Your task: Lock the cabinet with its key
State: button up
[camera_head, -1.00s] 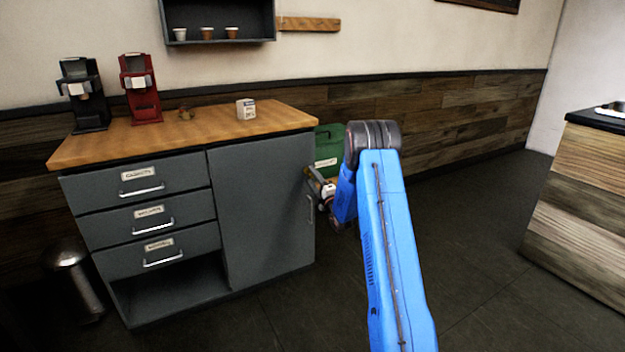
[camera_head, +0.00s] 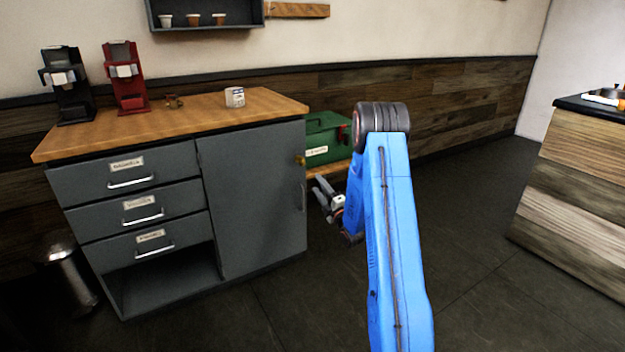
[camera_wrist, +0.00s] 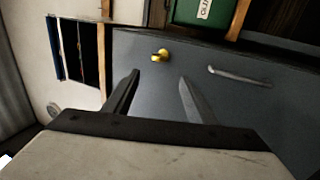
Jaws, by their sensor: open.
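The grey cabinet door (camera_head: 250,205) is closed under the wooden counter. A small brass-yellow key (camera_head: 300,160) sticks out at the lock near the door's upper right edge. In the wrist view the key (camera_wrist: 160,55) stands out from the door face, beyond and between my fingertips; its turn angle is hard to tell. My gripper (camera_head: 322,192) is open and empty, apart from the key, just right of the door and lower in the head view. Its two fingers show in the wrist view (camera_wrist: 159,82), spread and pointing at the door.
The door's bar handle (camera_wrist: 238,76) is close to the right finger in the wrist view. A green box (camera_head: 325,140) rests on a wooden surface behind the cabinet's right side. Drawers (camera_head: 125,178) are closed at left. Open floor (camera_head: 460,230) lies to the right.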

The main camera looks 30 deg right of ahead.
jog(key=shift+v, duration=1.95)
jog(key=s+a+r+m+g+h, duration=0.2)
jog(key=s+a+r+m+g, duration=0.2)
jog(key=a+r+m+g, duration=0.65)
jog(key=s+a+r+t, duration=0.2)
jog(key=s+a+r, duration=0.1)
jog(key=s+r, duration=0.35)
jog(key=s+a+m+g, duration=0.2)
jog(key=s+a, duration=0.2)
jog(key=s, duration=0.9)
jog(key=s+a+f+m+g, duration=0.1)
jog(key=s+a+m+g, duration=0.2)
jog(key=s, duration=1)
jog(key=s+a+m+g+y, duration=0.1)
jog(key=s+a+m+g, duration=0.2)
jog(key=s, duration=1.1)
jog(key=a, duration=0.3)
jog(key=shift+a+f, duration=0.15)
jog(key=shift+f, duration=0.1)
jog(key=shift+s, duration=0.1)
